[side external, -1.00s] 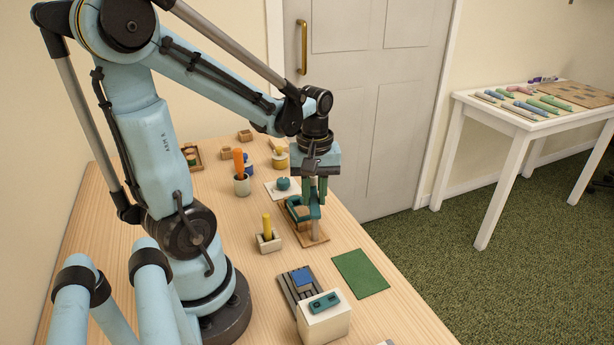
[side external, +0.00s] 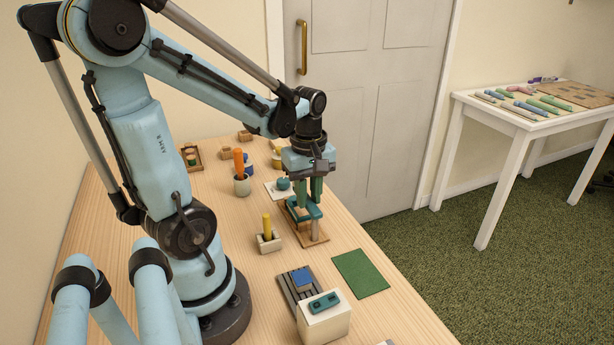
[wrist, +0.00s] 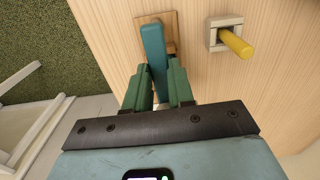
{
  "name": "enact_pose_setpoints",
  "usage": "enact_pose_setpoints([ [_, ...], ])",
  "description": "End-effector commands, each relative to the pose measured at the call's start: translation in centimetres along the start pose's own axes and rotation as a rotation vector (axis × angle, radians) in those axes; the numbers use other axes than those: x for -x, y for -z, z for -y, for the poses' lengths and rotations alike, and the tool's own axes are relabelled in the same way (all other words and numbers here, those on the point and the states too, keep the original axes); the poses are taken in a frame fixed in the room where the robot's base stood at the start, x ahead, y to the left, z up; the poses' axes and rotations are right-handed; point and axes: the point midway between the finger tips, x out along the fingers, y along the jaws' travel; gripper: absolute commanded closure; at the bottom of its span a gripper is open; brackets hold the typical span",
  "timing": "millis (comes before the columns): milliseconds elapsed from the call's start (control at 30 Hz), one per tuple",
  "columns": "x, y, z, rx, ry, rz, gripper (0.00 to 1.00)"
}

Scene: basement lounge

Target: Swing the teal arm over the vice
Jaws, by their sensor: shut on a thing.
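The teal arm (side external: 311,214) sits above a small wooden base board (side external: 319,240), at the top of a pale post (side external: 315,229). In the wrist view the teal arm (wrist: 152,48) runs between my fingers. My gripper (side external: 308,203) points down from above and is shut on the teal arm; its green fingers also show in the wrist view (wrist: 160,72). A wooden part (wrist: 171,47) shows beside the arm, partly hidden. I cannot tell for sure which piece is the vice; the area under the arm is partly covered.
A pale holder (side external: 269,243) with a yellow peg stands left of the board. A cup with an orange handle (side external: 241,184) stands behind.

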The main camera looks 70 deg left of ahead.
Motion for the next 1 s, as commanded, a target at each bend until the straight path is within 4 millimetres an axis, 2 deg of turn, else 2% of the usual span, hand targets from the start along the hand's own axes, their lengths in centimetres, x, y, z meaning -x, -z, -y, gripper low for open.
enact_pose_setpoints([
  [133,0.0,-0.1,0.1,0.005,0.002,0.005,1.00],
  [167,0.0,-0.1,0.1,0.005,0.002,0.005,0.76],
  [333,0.0,-0.1,0.1,0.004,0.002,0.003,0.51],
  [733,0.4,0.0,0.0,0.002,0.001,0.002,0.51],
  [1000,3.2,0.0,0.0,0.002,0.001,0.002,0.51],
])
